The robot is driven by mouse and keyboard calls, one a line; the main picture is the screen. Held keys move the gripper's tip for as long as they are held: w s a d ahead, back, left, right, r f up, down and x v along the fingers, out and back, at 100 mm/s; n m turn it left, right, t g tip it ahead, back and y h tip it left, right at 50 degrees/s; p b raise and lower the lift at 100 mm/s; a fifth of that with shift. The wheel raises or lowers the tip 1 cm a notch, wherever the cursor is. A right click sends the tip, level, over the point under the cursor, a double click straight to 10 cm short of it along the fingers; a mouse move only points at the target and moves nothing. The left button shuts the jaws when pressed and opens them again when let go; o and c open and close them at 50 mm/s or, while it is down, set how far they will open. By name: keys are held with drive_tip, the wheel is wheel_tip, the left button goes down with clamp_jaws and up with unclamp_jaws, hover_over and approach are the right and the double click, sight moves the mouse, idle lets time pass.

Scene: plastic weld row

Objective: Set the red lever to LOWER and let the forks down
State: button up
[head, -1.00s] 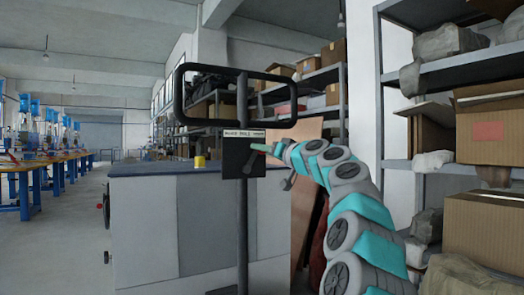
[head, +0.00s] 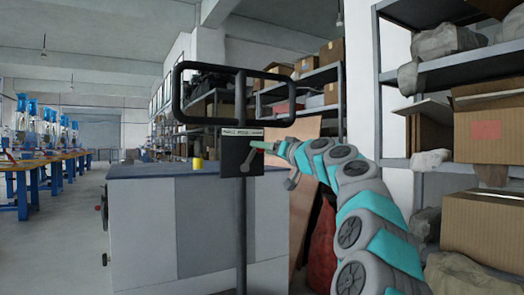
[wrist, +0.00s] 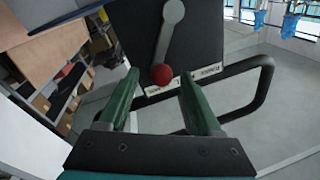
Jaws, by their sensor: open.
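In the wrist view a grey lever (wrist: 169,35) with a round red knob (wrist: 161,74) is mounted on a dark control plate (wrist: 205,35). The lever points towards a white label strip (wrist: 185,84) on the plate; its lettering is too small to read. My gripper (wrist: 159,76) is open, its two green fingers on either side of the red knob with a gap to each. In the head view my gripper (head: 262,147) is at the right side of the dark control plate (head: 235,157), below the label strip (head: 242,132). The forks are not in view.
A black loop handle (head: 178,95) rises above the plate on a dark post (head: 242,225). A grey cabinet (head: 146,235) with a yellow object (head: 198,163) on top stands behind. Shelves with boxes (head: 485,138) line the right. The floor at left is open.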

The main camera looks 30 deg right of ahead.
drive_tip(key=shift+v, duration=3)
drive_tip(key=shift+w+f, duration=0.1)
drive_tip(key=s+a+f+n+g+y, duration=0.1)
drive_tip(key=a+f+n+g+y, duration=0.15)
drive_tip(key=a+f, duration=0.6)
drive_tip(key=s+a+f+n+g+y, duration=0.1)
drive_tip(key=s+a+f+g, duration=0.2)
drive_tip(key=a, duration=1)
drive_tip(key=s+a+f+g, duration=0.3)
drive_tip(key=s+a+f, duration=0.2)
drive_tip(key=f, duration=0.3)
drive_tip(key=s+a+f+g, duration=0.4)
drive_tip(key=s+a+f, duration=0.2)
drive_tip(key=f, duration=0.3)
drive_tip(key=s+f+g+h, duration=0.4)
drive_tip(key=s+f, duration=0.8)
drive_tip(key=s+d+f+m+g+h, duration=0.1)
drive_tip(key=s+d+f+g+h, duration=0.15)
drive_tip(key=s+f, duration=0.5)
drive_tip(key=s+d+f+m+g+h, duration=0.15)
drive_tip(key=s+d+f, duration=0.25)
drive_tip(key=s, duration=0.7)
wheel_tip(320, 180, up, 14)
drive_tip(key=n+p, duration=0.1)
drive_tip(key=p, duration=1.2)
drive_tip(key=shift+w+f+y, duration=0.15)
drive_tip(key=shift+w+y, duration=0.1)
drive_tip(key=shift+y, duration=0.2)
